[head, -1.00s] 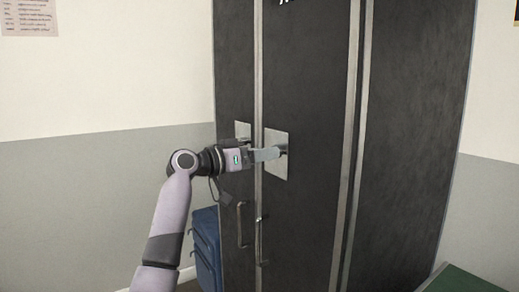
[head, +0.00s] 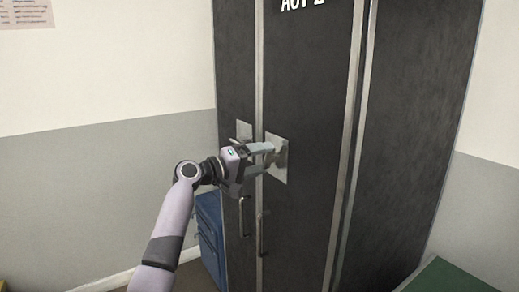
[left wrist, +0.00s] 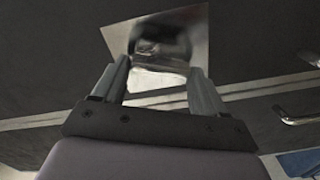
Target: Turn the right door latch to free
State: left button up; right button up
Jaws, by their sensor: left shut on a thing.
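The wardrobe's right door (head: 310,90) is dark and carries a square metal latch plate (head: 280,171) near its left edge. The plate also shows in the left wrist view (left wrist: 196,28). My left gripper (head: 270,160) is at this plate, its two fingers one above the other in the head view. In the left wrist view the fingers (left wrist: 160,73) stand apart, shut on the latch (left wrist: 163,46), a shiny dark metal piece in front of the plate. The fingers hide much of the latch in the head view, so its angle is hard to read. My right gripper is out of view.
A second plate (head: 243,131) is on the left door, partly behind my arm. Pull handles (head: 241,216) and (head: 261,234) hang below the plates. A blue case (head: 210,235) stands left of the wardrobe. A green surface (head: 455,278) is at lower right.

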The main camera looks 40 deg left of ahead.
pick_arm(q)
jog(key=n+p, duration=0.3)
jog(key=n, duration=0.1)
jog(key=shift+f+p, duration=0.1)
jog(key=shift+p, duration=0.2)
jog(key=shift+n, duration=0.3)
jog(key=o, duration=1.1)
jog(key=shift+c, duration=0.2)
jog(key=b+v, duration=0.1)
jog(key=v, duration=0.6)
jog(key=shift+f, duration=0.1)
